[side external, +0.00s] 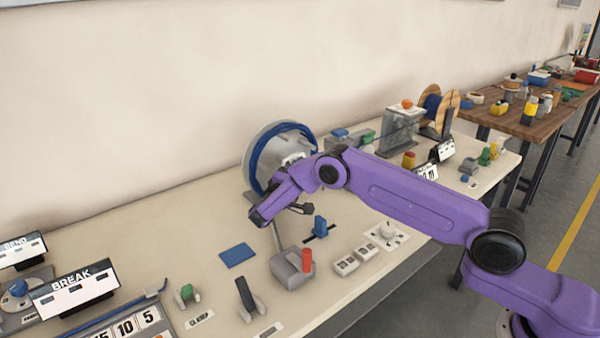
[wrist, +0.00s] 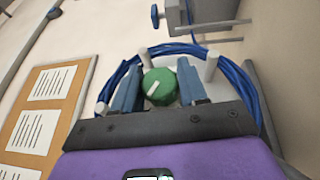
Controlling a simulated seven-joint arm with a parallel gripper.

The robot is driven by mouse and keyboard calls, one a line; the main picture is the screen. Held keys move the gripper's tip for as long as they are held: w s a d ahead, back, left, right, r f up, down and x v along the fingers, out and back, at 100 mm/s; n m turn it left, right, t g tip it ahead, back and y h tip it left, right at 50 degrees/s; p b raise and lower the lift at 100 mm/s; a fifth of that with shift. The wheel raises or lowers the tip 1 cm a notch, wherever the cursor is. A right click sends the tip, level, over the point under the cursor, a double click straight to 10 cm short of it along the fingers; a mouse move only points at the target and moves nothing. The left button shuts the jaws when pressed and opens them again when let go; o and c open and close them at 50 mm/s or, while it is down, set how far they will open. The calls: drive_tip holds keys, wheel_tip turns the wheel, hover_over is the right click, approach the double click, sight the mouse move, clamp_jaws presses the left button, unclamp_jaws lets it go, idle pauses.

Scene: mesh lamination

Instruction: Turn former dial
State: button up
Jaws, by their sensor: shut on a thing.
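The former is a round grey disc (side external: 250,160) with blue cable wound around its rim, standing upright at the back of the bench. In the wrist view its face carries a green dial (wrist: 160,86) with a white pointer line, and white pegs stand around it inside the blue cable (wrist: 252,95). The pointer slants from lower left to upper right. My gripper (wrist: 159,84) has its two blue fingers on either side of the dial, shut on it. In the side view my wrist is in front of the disc, and the dial and fingertips cannot be made out.
A grey box with a red handle (side external: 307,260), a blue handle (side external: 320,228) and a flat blue pad (side external: 237,255) are on the bench below my wrist. A cable spool (side external: 432,105) stands to the right. A BREAK sign (side external: 73,288) is at the front left.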

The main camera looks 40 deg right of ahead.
drive_tip(key=n+t+h, duration=0.3)
drive_tip(key=h, duration=0.1)
drive_tip(key=shift+a+n, duration=0.1)
drive_tip(key=shift+n, duration=0.2)
drive_tip(key=shift+t, duration=0.5)
drive_tip(key=o, duration=1)
drive_tip(key=shift+c, duration=0.2)
